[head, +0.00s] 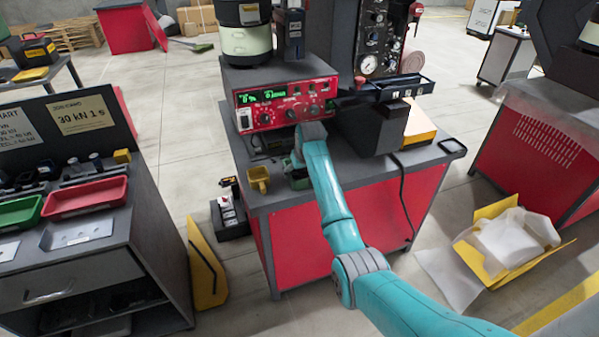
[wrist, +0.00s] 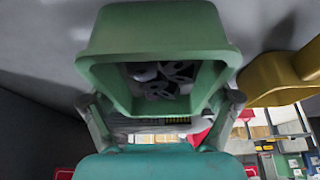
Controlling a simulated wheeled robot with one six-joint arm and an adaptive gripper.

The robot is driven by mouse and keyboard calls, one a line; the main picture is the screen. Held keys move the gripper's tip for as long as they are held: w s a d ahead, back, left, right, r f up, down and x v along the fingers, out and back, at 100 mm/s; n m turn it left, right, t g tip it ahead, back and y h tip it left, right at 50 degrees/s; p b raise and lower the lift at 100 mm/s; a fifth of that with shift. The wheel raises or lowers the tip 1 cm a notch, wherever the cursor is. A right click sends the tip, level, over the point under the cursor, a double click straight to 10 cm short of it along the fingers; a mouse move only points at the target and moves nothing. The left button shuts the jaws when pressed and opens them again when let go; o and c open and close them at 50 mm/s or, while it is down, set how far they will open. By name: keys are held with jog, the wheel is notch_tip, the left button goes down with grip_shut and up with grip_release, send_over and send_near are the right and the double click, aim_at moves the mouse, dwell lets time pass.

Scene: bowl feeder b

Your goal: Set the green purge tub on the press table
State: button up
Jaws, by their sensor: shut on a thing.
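The green purge tub (wrist: 150,27) fills the upper middle of the wrist view, with dark, flat parts lying inside it. My gripper (wrist: 160,102) is shut on it, one finger at each side of the tub. My gripper (head: 296,160) is mostly hidden there by my own arm.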

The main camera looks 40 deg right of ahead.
jog(key=shift+f, duration=0.1)
jog(key=o, duration=1.1)
jog(key=shift+o, duration=0.2)
jog(key=v, duration=1.2)
jog(key=shift+s, duration=0.15)
